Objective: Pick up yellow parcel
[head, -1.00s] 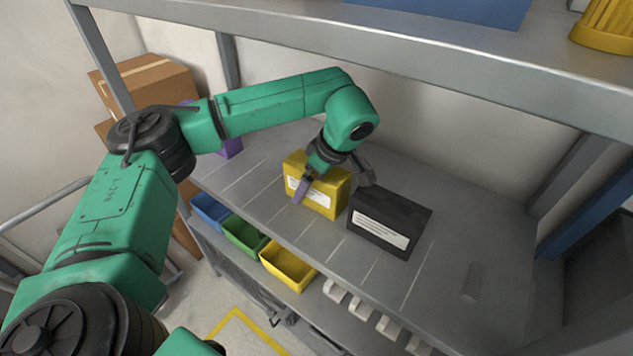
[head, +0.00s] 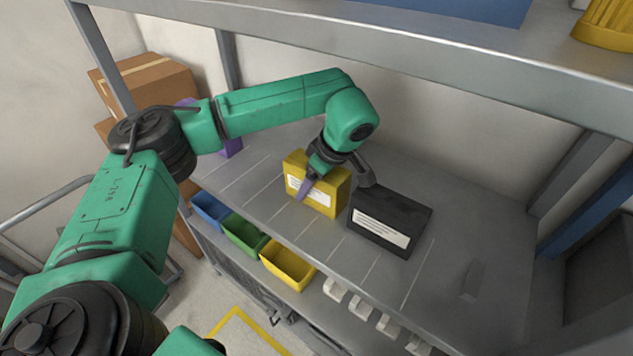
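The yellow parcel (head: 327,203) stands upright on the grey shelf, with a white label on its front. My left gripper (head: 338,185) reaches down over it from above. One finger, purple at the tip, lies in front of the label side. The other, dark finger is beyond the parcel's right back edge, close to the black box. The fingers are spread apart with the parcel between them. Whether either finger touches it is hard to tell. My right gripper is not in view.
A black box (head: 388,222) with a white label stands just right of the parcel. A purple item (head: 231,147) sits behind my arm. Blue, green and yellow bins (head: 287,267) are below the shelf's front edge. An upper shelf (head: 420,62) overhangs the back.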

